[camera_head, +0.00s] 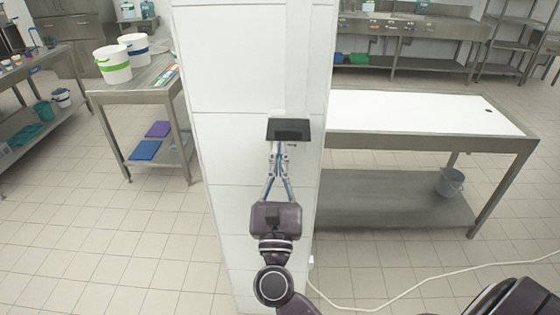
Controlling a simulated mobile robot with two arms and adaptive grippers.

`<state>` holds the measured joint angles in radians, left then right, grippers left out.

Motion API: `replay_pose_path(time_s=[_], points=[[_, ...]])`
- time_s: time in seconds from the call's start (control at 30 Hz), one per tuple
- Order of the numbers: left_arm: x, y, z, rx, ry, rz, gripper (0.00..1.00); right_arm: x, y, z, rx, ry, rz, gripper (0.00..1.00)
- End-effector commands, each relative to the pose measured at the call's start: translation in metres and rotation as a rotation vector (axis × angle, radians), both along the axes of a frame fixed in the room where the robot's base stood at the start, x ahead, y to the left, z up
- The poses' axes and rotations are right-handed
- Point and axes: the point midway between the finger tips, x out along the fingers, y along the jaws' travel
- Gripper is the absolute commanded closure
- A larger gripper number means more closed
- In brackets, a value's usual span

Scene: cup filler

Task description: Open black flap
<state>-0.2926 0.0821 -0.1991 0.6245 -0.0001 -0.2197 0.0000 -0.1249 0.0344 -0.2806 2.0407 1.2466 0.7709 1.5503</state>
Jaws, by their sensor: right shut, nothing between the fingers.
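The black flap (289,130) is a small dark rectangle on the front of a white tiled column (245,70), a little right of the column's middle. My right gripper (278,148) reaches up from below, its fingertips just under the flap's lower edge. Its fingers are shut and empty. I cannot tell whether the fingertips touch the flap. The flap's lower edge is partly met by the fingertips, and whatever lies behind the flap is hidden. My left gripper is not in view.
A steel table with a white top (420,114) stands close on the right, with a grey bucket (449,183) on its lower shelf. On the left, a steel table holds a green-banded bucket (113,64). A pale cable (430,283) lies across the floor at lower right.

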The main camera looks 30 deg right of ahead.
Motion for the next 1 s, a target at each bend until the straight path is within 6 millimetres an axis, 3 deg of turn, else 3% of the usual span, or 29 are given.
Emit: replay_pose_path(time_s=[0.5,1.0], points=[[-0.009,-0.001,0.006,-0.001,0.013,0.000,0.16,-0.004,0.002,0.039,0.001,-0.002,0.000,1.00],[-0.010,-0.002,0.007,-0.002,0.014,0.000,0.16,-0.003,0.001,0.048,-0.001,-0.002,-0.001,1.00]])
